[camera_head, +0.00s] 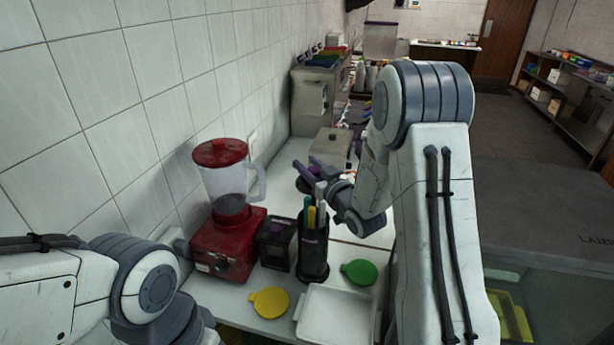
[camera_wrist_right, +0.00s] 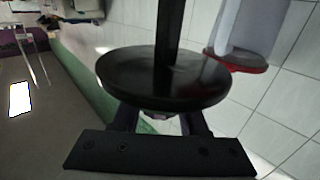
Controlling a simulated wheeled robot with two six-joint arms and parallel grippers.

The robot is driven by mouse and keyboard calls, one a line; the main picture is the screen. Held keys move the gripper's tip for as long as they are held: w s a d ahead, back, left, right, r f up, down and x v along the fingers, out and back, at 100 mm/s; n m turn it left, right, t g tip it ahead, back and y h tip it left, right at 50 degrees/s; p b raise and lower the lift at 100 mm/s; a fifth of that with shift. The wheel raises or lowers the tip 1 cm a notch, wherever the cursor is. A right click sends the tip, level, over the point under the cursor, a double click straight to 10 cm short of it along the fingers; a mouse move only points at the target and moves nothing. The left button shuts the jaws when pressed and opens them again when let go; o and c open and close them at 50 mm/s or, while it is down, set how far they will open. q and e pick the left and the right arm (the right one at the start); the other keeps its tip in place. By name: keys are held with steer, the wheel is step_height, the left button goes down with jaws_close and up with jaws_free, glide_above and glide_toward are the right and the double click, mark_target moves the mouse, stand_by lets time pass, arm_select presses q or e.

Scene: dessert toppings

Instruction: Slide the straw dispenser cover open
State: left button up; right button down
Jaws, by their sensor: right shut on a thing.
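The straw dispenser (camera_head: 313,252) is a dark upright cylinder on the white counter, with yellow, green and blue straws showing at its top. My right gripper (camera_head: 312,168), with purple fingers, is above and behind it. In the right wrist view, which is upside down, the gripper is shut at a round black cover (camera_wrist_right: 130,80). A straight black post (camera_wrist_right: 170,25) runs from the cover's face out of the picture, so where it ends is hidden. My left arm enters at the lower left; its gripper is outside the picture.
A red blender (camera_head: 222,245) and a dark box (camera_head: 277,243) stand left of the dispenser. A yellow lid (camera_head: 269,302), a green lid (camera_head: 358,271) and a white tray (camera_head: 335,315) lie in front. The tiled wall is close on the left.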

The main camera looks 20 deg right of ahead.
steer(key=shift+r+p, duration=0.55)
steer(key=shift+r, duration=1.65)
steer(key=shift+c, duration=2.1)
jaws_free()
steer(key=shift+s, duration=0.1)
steer(key=shift+s+d+f+b, duration=0.1)
steer(key=shift+s+d+b, duration=0.05)
steer(key=shift+s+b, duration=0.25)
steer(key=s+b, duration=0.1)
steer(key=s, duration=0.1)
steer(key=s+d+b, duration=0.1)
steer(key=s, duration=0.2)
steer(key=shift+s, duration=0.15)
steer(key=shift+s+d+b, duration=0.1)
steer(key=shift+s+b, duration=0.25)
steer(key=shift+s, duration=0.2)
